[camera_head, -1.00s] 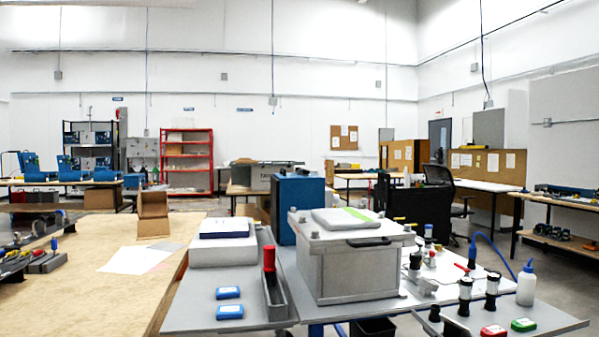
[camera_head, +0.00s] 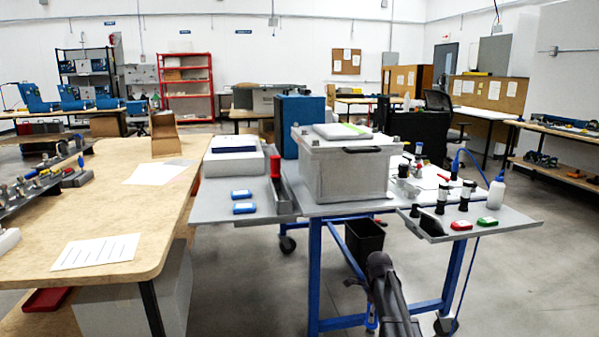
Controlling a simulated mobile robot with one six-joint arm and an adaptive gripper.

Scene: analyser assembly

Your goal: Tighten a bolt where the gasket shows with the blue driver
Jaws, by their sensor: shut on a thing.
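The light grey housing (camera_head: 340,182) stands on the grey work table, with its lid (camera_head: 305,145) on top and a dark handle on the front. Small bolt-like fittings (camera_head: 396,140) show at the lid's corners. The gasket is too small to make out. My gripper (camera_head: 381,264), dark and partly cut off by the lower edge, is below and in front of the table, well apart from the housing. Its fingertips and what they grip are hidden. I cannot clearly pick out the blue driver. A red-handled tool (camera_head: 275,165) stands in a grey tray (camera_head: 284,200).
A wooden bench (camera_head: 110,232) with a tool rack (camera_head: 75,179) is at left. Blue boxes (camera_head: 243,208), black-topped fittings (camera_head: 465,195) and a white bottle (camera_head: 495,192) sit on the table. A black bin (camera_head: 364,240) is underneath. Open floor lies at right.

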